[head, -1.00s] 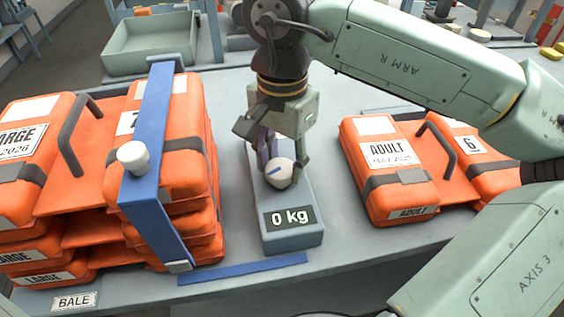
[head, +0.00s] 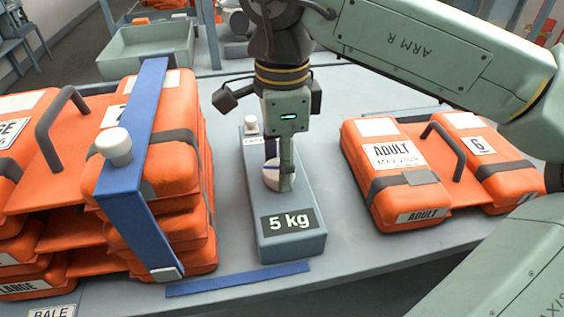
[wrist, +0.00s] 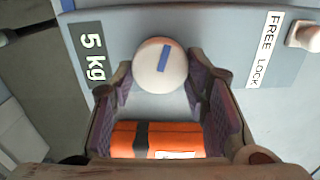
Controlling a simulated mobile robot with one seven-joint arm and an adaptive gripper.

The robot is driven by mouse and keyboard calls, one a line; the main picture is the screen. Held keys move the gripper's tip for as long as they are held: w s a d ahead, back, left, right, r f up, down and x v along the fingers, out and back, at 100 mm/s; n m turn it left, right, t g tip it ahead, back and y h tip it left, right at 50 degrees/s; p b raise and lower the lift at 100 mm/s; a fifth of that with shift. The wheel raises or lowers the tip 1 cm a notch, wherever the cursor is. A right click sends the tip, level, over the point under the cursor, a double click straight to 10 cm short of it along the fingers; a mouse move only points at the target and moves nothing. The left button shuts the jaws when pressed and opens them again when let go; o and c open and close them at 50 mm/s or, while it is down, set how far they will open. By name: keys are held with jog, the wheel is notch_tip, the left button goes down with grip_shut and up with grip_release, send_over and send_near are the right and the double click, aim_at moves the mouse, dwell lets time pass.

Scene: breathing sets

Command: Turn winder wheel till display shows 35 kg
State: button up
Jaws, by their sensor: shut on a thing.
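The winder, a grey box (head: 291,243), stands on the table with a display (head: 289,222) reading 5 kg. Its white round wheel (head: 272,174) sits on top, behind the display. In the wrist view the wheel (wrist: 160,66) carries a blue stripe, and the display (wrist: 91,54) also reads 5 kg. My gripper (head: 279,170) points down at the wheel and is shut on it, with a finger on either side. A blue strap (head: 140,165) with a white knob (head: 114,146) crosses the orange bale (head: 180,205) at left.
A small white knob (head: 251,123) is at the winder's back; the wrist view shows a FREE LOCK label (wrist: 264,49) beside it. An orange ADULT pack (head: 398,180) lies to the right. A blue strip (head: 238,280) lies in front. A green tray (head: 148,48) is behind.

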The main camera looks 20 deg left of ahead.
jog(key=shift+m, duration=0.3)
jog(key=o, duration=1.1)
jog(key=shift+o, duration=0.2)
jog(key=shift+r, duration=0.1)
notch_tip(320, 180, up, 12)
dwell(0.4)
